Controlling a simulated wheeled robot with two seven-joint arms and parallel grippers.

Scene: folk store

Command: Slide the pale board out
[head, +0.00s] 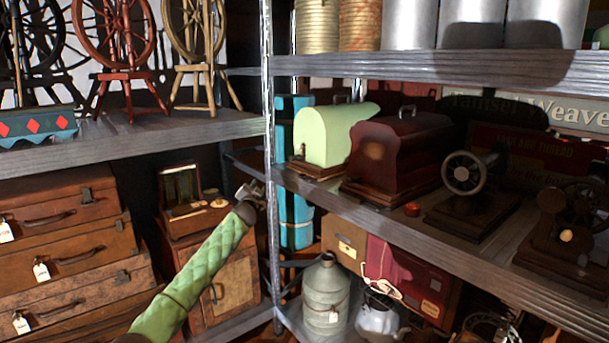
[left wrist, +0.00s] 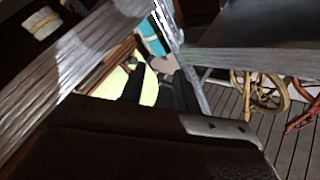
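I cannot pick out the pale board for certain. The palest flat panel is a grey lettered sign (head: 540,110) at the back of the right-hand shelf in the head view, partly hidden by the upper shelf and a round dark shape. My left gripper (head: 252,192) is at the end of my green-sleeved arm in the head view, beside the metal shelf post and in front of the small wooden cabinet. It is small there, and its fingers cannot be told apart. My right gripper is not in view.
The shelf post (head: 268,130) stands close to my left gripper. A pale green cover (head: 326,134), a dark red case (head: 398,155) and sewing machines stand on the middle right shelf. Stacked suitcases (head: 70,245) are at left. A grey can (head: 326,292) stands low.

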